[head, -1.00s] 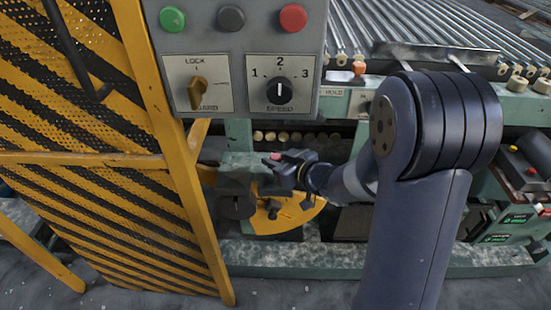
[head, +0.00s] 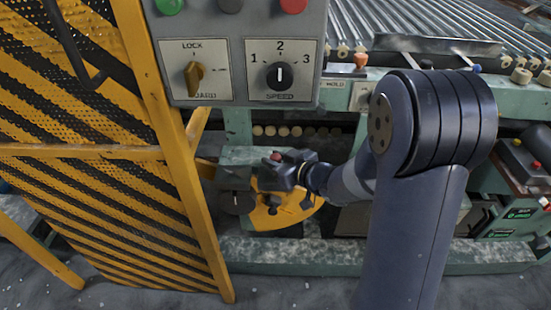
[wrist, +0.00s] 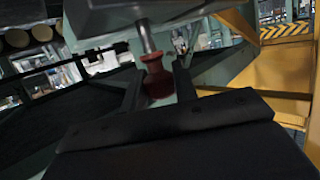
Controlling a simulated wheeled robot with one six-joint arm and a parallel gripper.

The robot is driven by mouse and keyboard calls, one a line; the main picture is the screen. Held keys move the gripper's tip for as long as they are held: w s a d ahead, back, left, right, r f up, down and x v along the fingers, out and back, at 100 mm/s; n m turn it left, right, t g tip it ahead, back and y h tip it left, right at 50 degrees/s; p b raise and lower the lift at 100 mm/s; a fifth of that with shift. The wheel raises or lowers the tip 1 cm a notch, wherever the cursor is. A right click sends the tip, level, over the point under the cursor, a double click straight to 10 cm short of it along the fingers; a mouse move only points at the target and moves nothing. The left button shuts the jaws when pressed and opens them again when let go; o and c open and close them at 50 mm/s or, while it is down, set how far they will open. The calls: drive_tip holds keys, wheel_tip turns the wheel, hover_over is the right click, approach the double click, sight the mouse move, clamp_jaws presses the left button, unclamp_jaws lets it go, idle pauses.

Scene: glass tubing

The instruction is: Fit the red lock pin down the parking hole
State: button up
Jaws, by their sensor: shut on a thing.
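The red lock pin (wrist: 157,80) is between the two fingers of my gripper (wrist: 160,88) in the wrist view, and the fingers are shut on its red grip. Its grey metal shaft runs up the picture to a grey-green block (wrist: 120,14). I cannot tell whether the shaft's end is inside a hole there. In the head view my gripper (head: 276,172) is over a green machine block (head: 238,178), beside a yellow curved plate (head: 290,212). A small red top of the pin (head: 276,155) shows at the gripper. The parking hole cannot be made out.
A grey control panel (head: 238,55) with a lock switch and speed dial hangs above left of my gripper. A yellow-and-black mesh guard (head: 90,215) stands at the left. A roller conveyor (head: 420,22) runs behind.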

drive_tip(key=shift+f+b, duration=1.05)
drive_tip(key=shift+f, duration=0.4)
drive_tip(key=o, duration=1)
drive_tip(key=shift+o, duration=0.2)
drive_tip(key=p+v, duration=0.2)
drive_tip(key=v, duration=0.9)
drive_tip(key=shift+p, duration=0.4)
drive_tip(key=shift+w+a, duration=0.1)
drive_tip(key=shift+a, duration=0.05)
